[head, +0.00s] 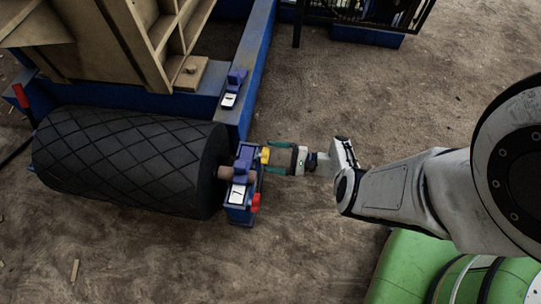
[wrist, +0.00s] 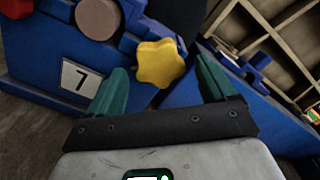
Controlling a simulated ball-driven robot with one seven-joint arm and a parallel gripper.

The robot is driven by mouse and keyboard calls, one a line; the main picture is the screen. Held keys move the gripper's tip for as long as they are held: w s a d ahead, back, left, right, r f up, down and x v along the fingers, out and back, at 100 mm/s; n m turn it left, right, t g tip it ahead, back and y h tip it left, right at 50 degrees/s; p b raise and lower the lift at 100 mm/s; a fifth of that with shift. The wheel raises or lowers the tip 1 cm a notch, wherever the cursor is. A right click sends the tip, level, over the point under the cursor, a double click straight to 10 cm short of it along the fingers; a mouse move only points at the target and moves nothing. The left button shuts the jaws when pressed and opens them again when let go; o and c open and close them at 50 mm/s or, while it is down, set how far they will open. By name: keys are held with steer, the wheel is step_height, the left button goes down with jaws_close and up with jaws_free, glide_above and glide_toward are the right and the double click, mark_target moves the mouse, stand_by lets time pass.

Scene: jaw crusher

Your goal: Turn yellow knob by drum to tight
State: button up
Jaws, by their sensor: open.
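The yellow knob (wrist: 160,64) has a lobed, star-like edge and sits on the blue bracket at the drum's right end. In the head view the knob (head: 265,155) shows small, just left of my gripper. The drum (head: 130,160) is black with a diamond pattern. My gripper (head: 277,156) has green fingers and is open. In the wrist view my gripper (wrist: 158,82) has one finger on each side of the knob's lower part, with gaps visible. I cannot tell whether the fingertips reach past the knob's face.
The blue bracket (wrist: 35,55) bears a "7" label (wrist: 76,78) and the drum's shaft end (wrist: 98,18). A red part (head: 256,203) is on the bracket's near side. A blue beam (head: 252,60) runs behind. Bare ground (head: 330,105) lies open to the right.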

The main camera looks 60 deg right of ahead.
steer(key=v, duration=0.9)
steer(key=shift+s+b, duration=0.15)
steer(key=shift+b, duration=0.15)
steer(key=s+a+n+g+y+p, duration=0.2)
steer(key=s+a+n+g, duration=0.3)
steer(key=a+n+g, duration=0.65)
steer(key=w+a+r+n+g+h+p, duration=0.1)
steer(key=a+r+n+g+h, duration=0.1)
steer(key=r+n+h, duration=0.5)
steer(key=w+a+r+n+g+h+p, duration=0.1)
steer(key=a+r+n+g, duration=0.3)
steer(key=r, duration=0.7)
step_height(320, 180, up, 39)
steer(key=d+t+p, duration=0.1)
steer(key=d+p, duration=0.1)
steer(key=p, duration=3.6)
steer(key=shift+n, duration=0.35)
